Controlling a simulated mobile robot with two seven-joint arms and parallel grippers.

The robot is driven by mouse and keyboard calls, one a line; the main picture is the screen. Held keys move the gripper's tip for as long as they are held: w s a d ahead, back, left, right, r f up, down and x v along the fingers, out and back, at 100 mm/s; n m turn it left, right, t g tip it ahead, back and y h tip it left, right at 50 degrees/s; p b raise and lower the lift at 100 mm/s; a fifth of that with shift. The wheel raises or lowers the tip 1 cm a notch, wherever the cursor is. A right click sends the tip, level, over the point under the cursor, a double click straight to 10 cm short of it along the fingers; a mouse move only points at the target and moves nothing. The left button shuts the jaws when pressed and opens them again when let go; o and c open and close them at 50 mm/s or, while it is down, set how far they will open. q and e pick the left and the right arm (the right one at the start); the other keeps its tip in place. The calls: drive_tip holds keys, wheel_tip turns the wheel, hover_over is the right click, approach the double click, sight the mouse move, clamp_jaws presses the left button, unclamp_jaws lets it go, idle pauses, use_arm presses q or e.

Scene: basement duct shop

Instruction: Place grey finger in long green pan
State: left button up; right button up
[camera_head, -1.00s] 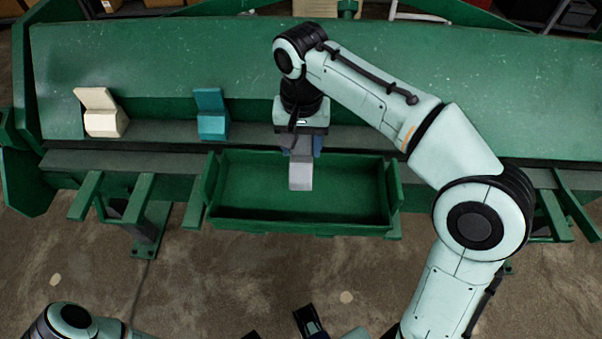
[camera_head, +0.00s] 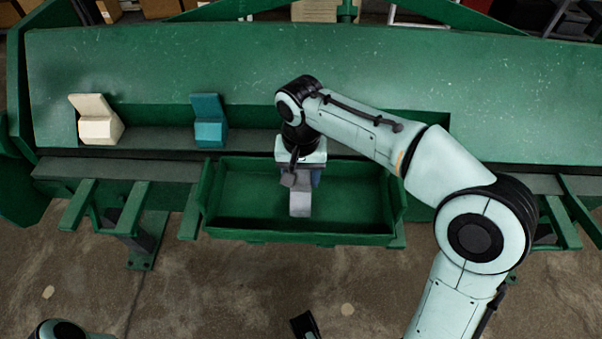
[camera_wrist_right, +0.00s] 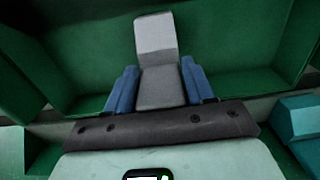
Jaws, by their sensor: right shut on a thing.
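The grey finger (camera_head: 300,203) is held in my right gripper (camera_head: 301,178), over the long green pan (camera_head: 360,239). In the right wrist view the grey finger (camera_wrist_right: 157,60) sits between the blue fingertips of my right gripper (camera_wrist_right: 158,88), with the green pan (camera_wrist_right: 240,85) around and behind it. I cannot tell whether the finger touches the pan floor.
The teal one also shows at the right edge of the wrist view (camera_wrist_right: 299,120). Green brackets (camera_head: 130,207) stick out in front of the machine.

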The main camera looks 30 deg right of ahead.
drive_tip(key=o, duration=1.3)
drive_tip(key=shift+f, duration=0.1)
wheel_tip(320, 180, up, 12)
drive_tip(key=p, duration=0.4)
drive_tip(key=shift+r, duration=0.2)
